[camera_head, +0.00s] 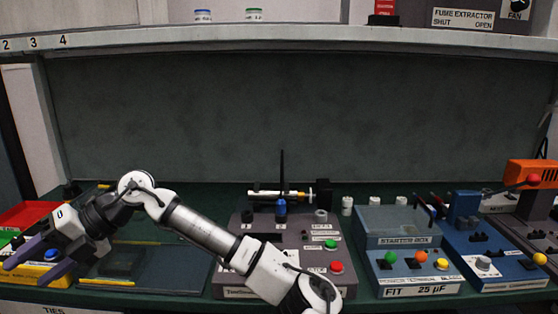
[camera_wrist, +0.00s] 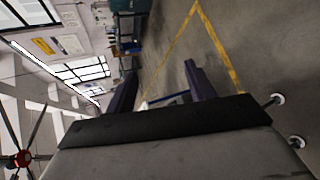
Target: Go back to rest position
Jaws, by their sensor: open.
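My gripper (camera_head: 38,262) is at the far left of the head view, in front of the bench's left end and raised above its surface. Its two dark fingers point left and toward the front, spread apart with nothing between them. In the wrist view the fingers (camera_wrist: 158,88) also stand apart and empty. Beyond them are a grey floor with yellow lines and a wall with windows, turned sideways. My arm crosses the front of the bench from the lower middle to the left.
A grey pump unit (camera_head: 290,250) with a syringe-like tube (camera_head: 277,194) stands mid-bench, partly behind my arm. A blue starter box (camera_head: 405,262) and an orange-topped device (camera_head: 533,173) stand to the right. Red (camera_head: 25,214) and yellow bins lie behind my gripper. A shelf (camera_head: 300,36) runs above.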

